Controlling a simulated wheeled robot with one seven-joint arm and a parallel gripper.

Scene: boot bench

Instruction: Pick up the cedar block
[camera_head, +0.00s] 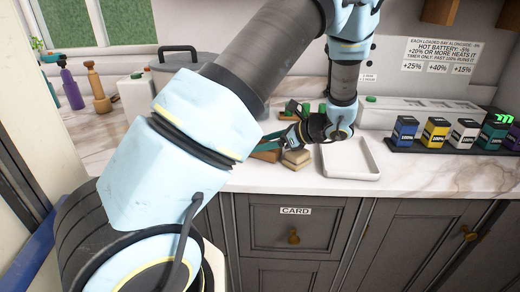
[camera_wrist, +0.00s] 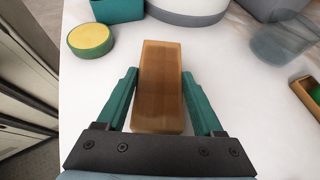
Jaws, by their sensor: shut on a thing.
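The cedar block (camera_wrist: 160,85) is a plain brown rectangular block. In the wrist view it lies lengthwise between the two teal fingers of my gripper (camera_wrist: 158,78), which is shut on its sides. In the head view my gripper (camera_head: 272,139) is low over the counter, left of the white tray, and the brown block (camera_head: 265,155) shows partly below the fingers. I cannot tell whether the block still touches the counter.
A tan sponge-like block (camera_head: 296,159) sits just right of the cedar block. An empty white tray (camera_head: 349,159) is further right, with several coloured batteries (camera_head: 436,132) beyond. A round yellow-topped green item (camera_wrist: 91,39) is left in the wrist view.

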